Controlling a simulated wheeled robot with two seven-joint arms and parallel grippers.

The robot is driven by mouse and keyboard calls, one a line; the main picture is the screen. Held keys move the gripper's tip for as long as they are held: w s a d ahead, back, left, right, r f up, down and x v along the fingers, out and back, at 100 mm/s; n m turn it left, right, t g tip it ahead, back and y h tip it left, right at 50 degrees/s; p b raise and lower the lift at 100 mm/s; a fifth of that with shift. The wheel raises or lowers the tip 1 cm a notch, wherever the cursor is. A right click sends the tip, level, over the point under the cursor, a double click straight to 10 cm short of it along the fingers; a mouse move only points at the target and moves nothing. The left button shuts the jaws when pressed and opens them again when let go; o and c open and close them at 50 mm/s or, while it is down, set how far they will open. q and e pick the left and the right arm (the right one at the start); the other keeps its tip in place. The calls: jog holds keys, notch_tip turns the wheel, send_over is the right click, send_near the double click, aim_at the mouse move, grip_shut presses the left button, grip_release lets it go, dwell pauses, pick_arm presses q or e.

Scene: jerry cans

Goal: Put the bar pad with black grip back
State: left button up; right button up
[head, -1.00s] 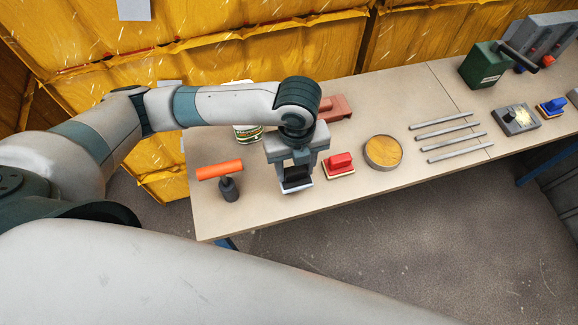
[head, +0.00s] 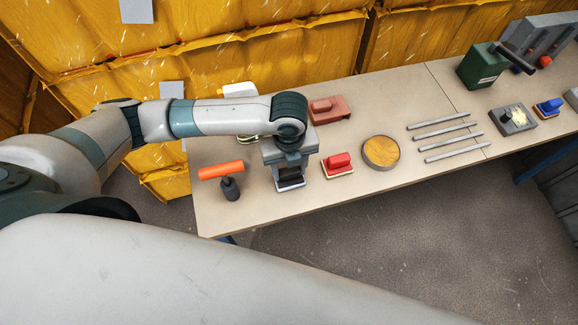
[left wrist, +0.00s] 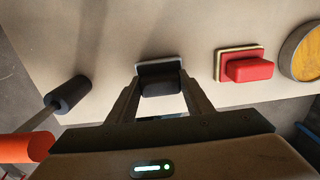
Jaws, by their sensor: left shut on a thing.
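The bar pad with black grip (head: 291,186) is under my left gripper (head: 290,174), near the front edge of the bench. My left gripper points down and is shut on the pad's black grip. In the left wrist view the black grip (left wrist: 161,86) sits between the two fingers, and the pale edge of the pad shows behind it. The pad looks level and at or very close to the bench top; I cannot tell whether it touches. My right gripper is not in view.
A red-gripped pad (head: 337,165) stands just right of the held pad. A reddish-brown block (head: 332,108) and a partly hidden white container (head: 240,89) are behind. A round wooden-topped disc (head: 381,152) and metal bars lie farther right.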

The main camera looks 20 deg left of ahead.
pick_arm(q)
jog(key=shift+f, duration=0.15)
jog(key=shift+f, duration=0.15)
jog(key=o, duration=1)
notch_tip(320, 180, up, 12)
jog(key=b, duration=0.3)
